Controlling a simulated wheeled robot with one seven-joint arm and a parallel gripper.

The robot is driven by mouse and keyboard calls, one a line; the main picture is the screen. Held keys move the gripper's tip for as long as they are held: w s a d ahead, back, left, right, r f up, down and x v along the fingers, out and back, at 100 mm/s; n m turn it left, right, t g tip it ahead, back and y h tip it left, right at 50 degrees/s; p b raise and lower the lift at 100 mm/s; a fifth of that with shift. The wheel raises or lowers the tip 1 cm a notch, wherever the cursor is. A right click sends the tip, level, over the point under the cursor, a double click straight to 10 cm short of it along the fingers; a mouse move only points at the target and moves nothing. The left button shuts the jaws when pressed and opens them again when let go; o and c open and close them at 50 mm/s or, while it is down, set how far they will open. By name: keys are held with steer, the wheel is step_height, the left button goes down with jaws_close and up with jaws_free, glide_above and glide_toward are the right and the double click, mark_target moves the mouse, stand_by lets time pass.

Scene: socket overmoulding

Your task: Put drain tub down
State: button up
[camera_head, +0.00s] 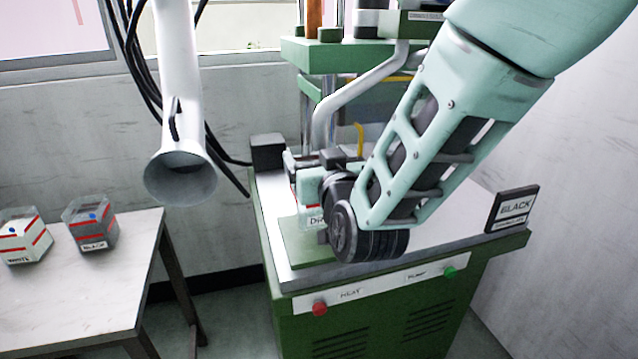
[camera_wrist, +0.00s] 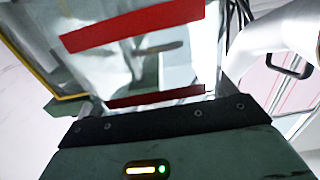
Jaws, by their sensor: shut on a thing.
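The drain tub (camera_head: 312,207) is a clear box with red bands and a white label whose visible letters read "DR". In the head view it shows at the left of my wrist, over the front left of the green press bench, mostly hidden. In the wrist view the tub (camera_wrist: 155,60) fills the upper middle, close in front of my gripper (camera_wrist: 165,120). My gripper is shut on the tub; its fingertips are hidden. I cannot tell whether the tub's bottom touches the surface below.
The bench (camera_head: 284,272) has a green pad (camera_head: 300,249) at its front left. A press (camera_head: 330,50) stands behind. A white extraction duct (camera_head: 178,90) hangs at left. A side table (camera_head: 110,285) holds WHITE (camera_head: 22,238) and BLACK (camera_head: 90,224) tubs.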

steer(key=shift+f, duration=2.05)
steer(key=shift+f, duration=0.15)
steer(key=o, duration=1.1)
steer(key=shift+o, duration=0.2)
